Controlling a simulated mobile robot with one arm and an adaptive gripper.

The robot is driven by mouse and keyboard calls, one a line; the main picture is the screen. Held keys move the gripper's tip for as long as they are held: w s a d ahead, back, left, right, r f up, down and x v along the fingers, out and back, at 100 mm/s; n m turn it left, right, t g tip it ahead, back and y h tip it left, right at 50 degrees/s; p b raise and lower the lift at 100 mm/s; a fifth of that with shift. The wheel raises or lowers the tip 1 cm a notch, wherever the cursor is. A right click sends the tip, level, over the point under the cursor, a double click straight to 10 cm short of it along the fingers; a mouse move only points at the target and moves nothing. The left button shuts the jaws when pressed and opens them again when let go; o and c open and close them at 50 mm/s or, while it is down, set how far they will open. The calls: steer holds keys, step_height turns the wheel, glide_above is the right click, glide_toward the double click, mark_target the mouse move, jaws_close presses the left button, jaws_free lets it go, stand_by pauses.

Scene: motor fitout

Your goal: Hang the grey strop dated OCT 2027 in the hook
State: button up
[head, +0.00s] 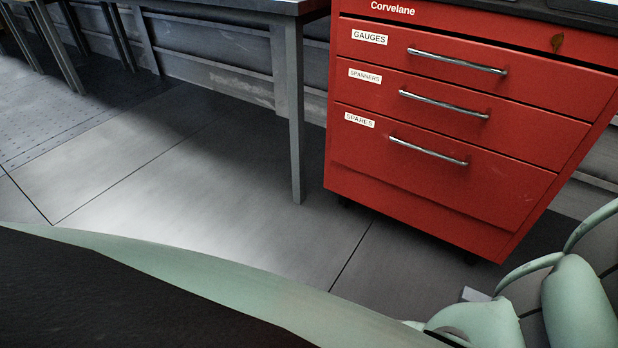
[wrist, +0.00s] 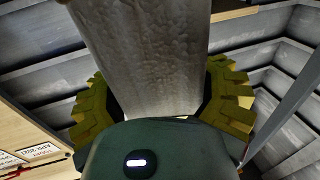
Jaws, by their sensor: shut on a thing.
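In the wrist view, a broad grey fabric band, the grey strop (wrist: 150,50), runs from the top of the picture down between the two ridged olive-yellow fingers of my gripper (wrist: 160,92). My gripper is shut on it. No date can be read on the part of the strop that shows, and its upper end runs out of the picture. The hook is not seen in either view. The head view shows neither the strop nor my gripper.
A red drawer cabinet (head: 450,135) stands beside a grey table (head: 225,8), all its drawers closed. Open floor (head: 190,190) lies before them. In the wrist view, a pale wooden board (wrist: 25,130) with white labels is at lower left and grey ledged walls (wrist: 265,60) lie behind.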

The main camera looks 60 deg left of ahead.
steer(key=w+d+f+b, duration=0.4)
steer(key=d+f+b, duration=0.1)
steer(key=d, duration=0.5)
steer(key=shift+w+f+b, duration=0.15)
steer(key=shift+f+b, duration=0.05)
steer(key=shift+b, duration=0.35)
stand_by(1.3)
stand_by(0.6)
